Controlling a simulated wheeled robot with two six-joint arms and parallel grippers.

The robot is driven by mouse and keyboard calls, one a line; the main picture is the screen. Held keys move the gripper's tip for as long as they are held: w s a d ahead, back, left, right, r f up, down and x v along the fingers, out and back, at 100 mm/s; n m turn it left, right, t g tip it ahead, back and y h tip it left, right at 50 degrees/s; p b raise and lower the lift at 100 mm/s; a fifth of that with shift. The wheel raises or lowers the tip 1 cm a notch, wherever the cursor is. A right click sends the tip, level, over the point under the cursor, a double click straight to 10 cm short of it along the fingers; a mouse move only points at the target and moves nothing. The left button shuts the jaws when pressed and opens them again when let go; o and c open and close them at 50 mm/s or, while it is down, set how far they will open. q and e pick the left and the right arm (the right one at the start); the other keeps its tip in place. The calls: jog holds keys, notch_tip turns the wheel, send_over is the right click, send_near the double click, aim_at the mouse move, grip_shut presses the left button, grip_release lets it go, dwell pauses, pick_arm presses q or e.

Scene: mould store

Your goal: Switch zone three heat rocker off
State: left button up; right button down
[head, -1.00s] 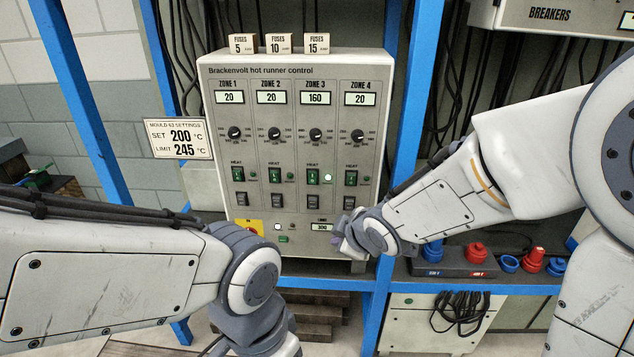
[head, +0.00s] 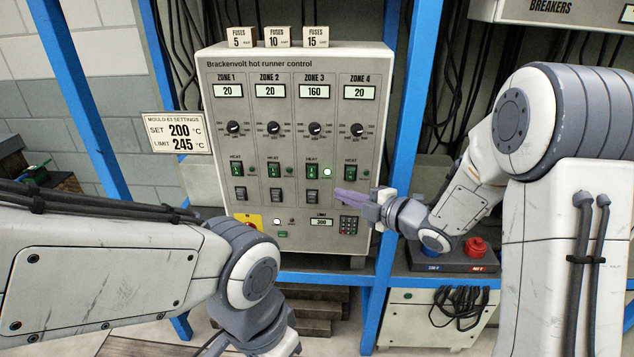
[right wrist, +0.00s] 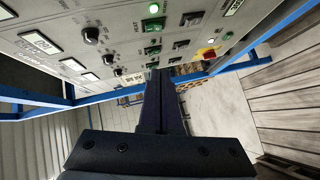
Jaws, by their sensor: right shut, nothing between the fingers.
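The zone 3 heat rocker (head: 312,172) is a green switch on the grey hot runner control panel (head: 223,70), in the ZONE 3 column. The lamp (head: 327,172) beside it glows. The zone 3 display (head: 315,92) reads 160. My right gripper (head: 338,194) is shut and empty, its purple fingers pointing left, below and right of that rocker. It hides the black switch under zone 4. Whether the tips touch the panel I cannot tell.
Similar green rockers (head: 274,170) sit in the other zone columns, with black switches below. A red-and-yellow switch (head: 249,221) and a keypad (head: 349,225) are low on the panel. Fuse boxes (head: 278,36) stand on top. A blue post (head: 412,100) rises at the right.

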aim_at(317, 181)
jog(key=shift+w+d+f+p+x, duration=0.1)
jog(key=shift+w+d+p+x, duration=0.4)
jog(key=shift+x, duration=1.65)
jog(key=shift+w+d+f+p+x, duration=0.2)
jog(key=shift+p+x, duration=0.55)
jog(key=shift+x, duration=1.35)
jog(key=shift+w+d+f+p+x, duration=0.1)
jog(key=shift+w+d+p+x, duration=0.3)
jog(key=shift+x, duration=1.75)
jog(key=shift+s, duration=0.15)
